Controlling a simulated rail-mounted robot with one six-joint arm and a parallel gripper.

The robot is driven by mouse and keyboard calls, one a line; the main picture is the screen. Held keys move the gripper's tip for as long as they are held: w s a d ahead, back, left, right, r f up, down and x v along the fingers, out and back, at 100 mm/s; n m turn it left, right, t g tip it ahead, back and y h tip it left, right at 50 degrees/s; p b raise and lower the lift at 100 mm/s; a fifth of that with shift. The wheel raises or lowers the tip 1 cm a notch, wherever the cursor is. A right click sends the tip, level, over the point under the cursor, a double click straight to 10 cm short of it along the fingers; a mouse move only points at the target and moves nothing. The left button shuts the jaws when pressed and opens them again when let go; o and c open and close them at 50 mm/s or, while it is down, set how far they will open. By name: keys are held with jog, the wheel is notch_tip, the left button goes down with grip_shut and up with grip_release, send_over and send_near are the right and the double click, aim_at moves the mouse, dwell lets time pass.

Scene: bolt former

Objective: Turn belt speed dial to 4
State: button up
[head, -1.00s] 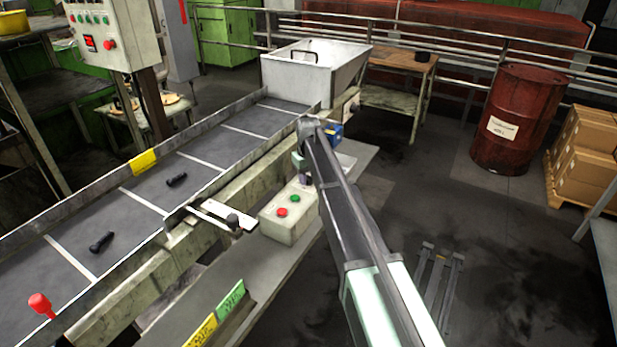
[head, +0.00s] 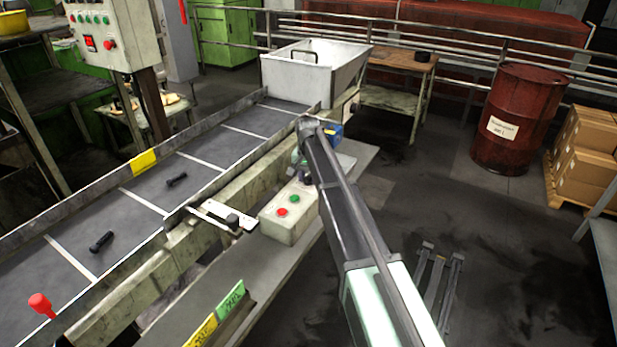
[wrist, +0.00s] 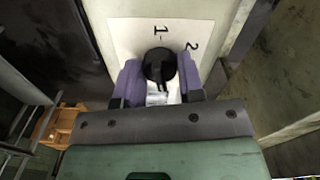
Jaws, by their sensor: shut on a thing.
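The belt speed dial (wrist: 158,66) is a round black knob on a white scale plate (wrist: 128,33) in the wrist view. The printed marks 1 and 2 show above and to the right of the knob; the rest of the scale is hidden by my gripper. My gripper (wrist: 159,80) has its two purple fingers on either side of the knob and is shut on it. In the head view the dial and fingertips are hidden behind my arm, near the far end of the belt.
A box with red and green buttons (head: 289,222) stands on the near ledge, left of my arm. A white hopper (head: 300,75) sits at the belt's far end. Open floor lies to the right, before a red drum (head: 510,120).

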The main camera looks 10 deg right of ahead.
jog(key=shift+m, duration=1.2)
jog(key=o, duration=0.9)
jog(key=shift+r, duration=0.1)
